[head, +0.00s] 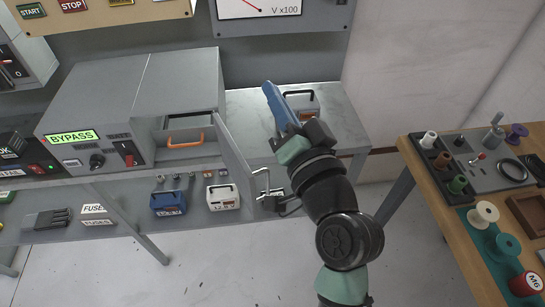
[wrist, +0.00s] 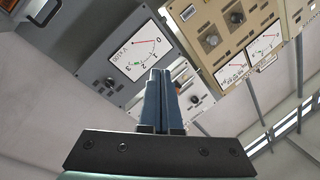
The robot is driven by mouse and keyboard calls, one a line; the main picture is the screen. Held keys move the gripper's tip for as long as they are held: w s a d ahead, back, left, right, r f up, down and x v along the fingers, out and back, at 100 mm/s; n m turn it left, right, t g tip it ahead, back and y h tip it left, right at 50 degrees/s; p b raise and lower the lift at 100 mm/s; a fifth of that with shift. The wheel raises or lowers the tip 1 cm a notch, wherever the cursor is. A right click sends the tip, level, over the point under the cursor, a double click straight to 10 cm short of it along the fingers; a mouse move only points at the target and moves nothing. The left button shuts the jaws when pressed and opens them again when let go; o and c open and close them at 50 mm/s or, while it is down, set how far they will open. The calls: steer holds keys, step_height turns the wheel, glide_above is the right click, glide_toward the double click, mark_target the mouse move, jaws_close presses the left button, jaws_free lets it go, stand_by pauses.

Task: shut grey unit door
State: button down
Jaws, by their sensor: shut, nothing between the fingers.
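The grey unit (head: 150,85) stands on the bench in the head view, with a lit green BYPASS sign on its front. Its door (head: 236,160) stands open, swung out toward me from the right edge of the front. A metal handle (head: 266,184) is on the door's right-hand, outer face. Inside the opening is a grey part with an orange handle (head: 185,141). My gripper (head: 268,88) is up to the right of the unit and door, apart from both. Its blue fingers are together and empty, also in the wrist view (wrist: 160,75). The door is not recognizable in the wrist view.
A small box with a black handle (head: 301,100) stands on the bench behind my gripper. A lower shelf holds a blue battery (head: 168,203) and a white one (head: 222,197). A wooden table (head: 470,240) with spools and tools stands at the right. Meter panels hang above.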

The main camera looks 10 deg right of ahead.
steer(key=s+d+f+m+b, duration=0.1)
steer(key=s+d+f+m, duration=0.15)
steer(key=f, duration=0.55)
steer(key=s+d+f+m+g+b, duration=0.1)
steer(key=s+d+f+m+b, duration=0.2)
steer(key=f, duration=0.5)
steer(key=s+d+f+m, duration=0.1)
steer(key=s+f+m, duration=0.25)
steer(key=f, duration=0.45)
steer(key=w+a+p, duration=0.1)
steer(key=w+a, duration=0.1)
steer(key=w, duration=0.8)
steer(key=a, duration=0.1)
steer(key=s+a, duration=0.1)
steer(key=s+a+p, duration=0.1)
steer(key=shift+a+r, duration=0.25)
steer(key=shift+a, duration=0.1)
steer(key=shift+m+h, duration=0.3)
steer(key=shift+h, duration=0.1)
